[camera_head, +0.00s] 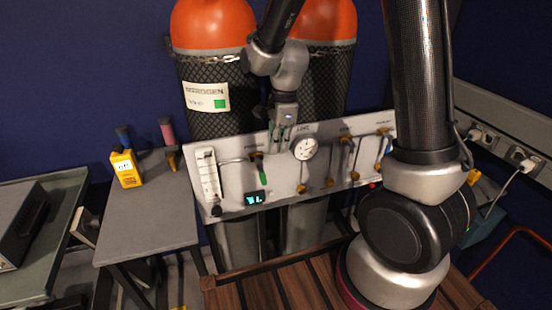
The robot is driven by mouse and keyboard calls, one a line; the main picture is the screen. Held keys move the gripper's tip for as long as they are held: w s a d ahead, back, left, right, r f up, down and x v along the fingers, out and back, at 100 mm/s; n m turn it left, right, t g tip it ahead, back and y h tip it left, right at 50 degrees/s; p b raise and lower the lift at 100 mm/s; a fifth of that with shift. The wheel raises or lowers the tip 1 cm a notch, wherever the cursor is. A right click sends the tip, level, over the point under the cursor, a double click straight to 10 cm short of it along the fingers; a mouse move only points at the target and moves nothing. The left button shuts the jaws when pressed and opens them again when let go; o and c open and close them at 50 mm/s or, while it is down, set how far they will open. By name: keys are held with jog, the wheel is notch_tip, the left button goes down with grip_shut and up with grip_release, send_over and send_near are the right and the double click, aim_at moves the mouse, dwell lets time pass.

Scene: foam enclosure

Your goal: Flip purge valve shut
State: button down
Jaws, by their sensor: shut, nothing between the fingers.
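A white valve panel (228,190) stands in front of two gas cylinders. A valve with a green handle (263,174) hangs down on its left part, at the end of a thin horizontal pipe. Several brass-coloured valves sit on the right part, such as one with its handle low (302,187). The labels are too small to read, so I cannot tell which valve is the purge valve. My gripper (277,139) is shut and empty, pointing down at the panel's top edge, above and right of the green handle and left of the round gauge (304,148).
A flowmeter tube (208,175) and a small lit display (255,198) are on the panel's left. The orange-topped cylinders (212,25) are close behind. A grey table (150,215) with a yellow meter (125,169) stands left. My arm hides part of the panel's right end.

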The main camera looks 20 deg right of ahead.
aim_at(261, 171)
jog(key=f, duration=0.9)
jog(key=shift+a, duration=0.35)
jog(key=shift+a, duration=0.1)
jog(key=shift+a+f, duration=0.4)
jog(key=shift+a, duration=0.2)
jog(key=shift+r, duration=0.1)
